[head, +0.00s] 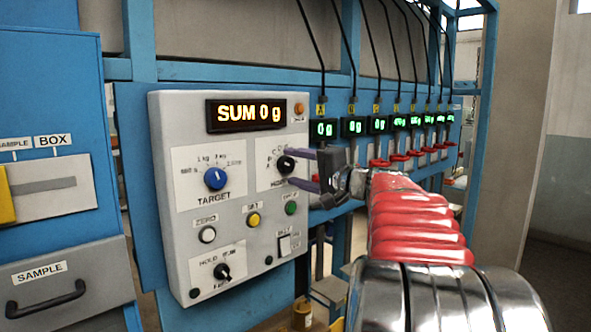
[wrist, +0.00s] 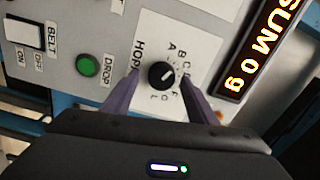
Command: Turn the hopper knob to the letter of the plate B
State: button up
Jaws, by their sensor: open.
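The hopper knob (wrist: 158,78) is a small black round knob with a white mark, on a white label panel with letters around it. The mark seems to point up and right in the wrist view, towards the B and C side; the exact letter is unclear. In the head view the knob (head: 286,164) sits at the upper right of the grey control box. My gripper (wrist: 160,63) is open, with one purple finger on each side of the knob and gaps showing. My gripper (head: 302,168) also reaches in from the right in the head view.
The display (head: 245,114) reads SUM 0 g. The blue TARGET knob (head: 215,179) is left of the hopper knob. A green DROP button (wrist: 88,65) is close to one finger. Several green displays with small yellow letter plates (head: 321,109) line the right, their letters hard to read.

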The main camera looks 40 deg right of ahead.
jog(key=s, duration=1.3)
jog(key=shift+s+d, duration=0.2)
jog(key=w+a+f+n+g+y, duration=0.1)
jog(key=w+a+f+n+g, duration=0.1)
jog(key=a+f, duration=0.45)
jog(key=w+a+f+n+g+y, duration=0.1)
jog(key=w+a+f+n+g, duration=0.15)
jog(key=a, duration=0.75)
jog(key=w+a+f+n+g+y, duration=0.1)
jog(key=a+f+n+g, duration=0.2)
jog(key=a+f, duration=0.35)
jog(key=s+a+f+n+g+h, duration=0.3)
jog(key=s+a+f+n+g, duration=0.2)
jog(key=s+a+f, duration=1)
jog(key=s+n, duration=0.1)
jog(key=n, duration=0.2)
jog(key=shift+s+f+h, duration=0.2)
jog(key=shift+h, duration=0.1)
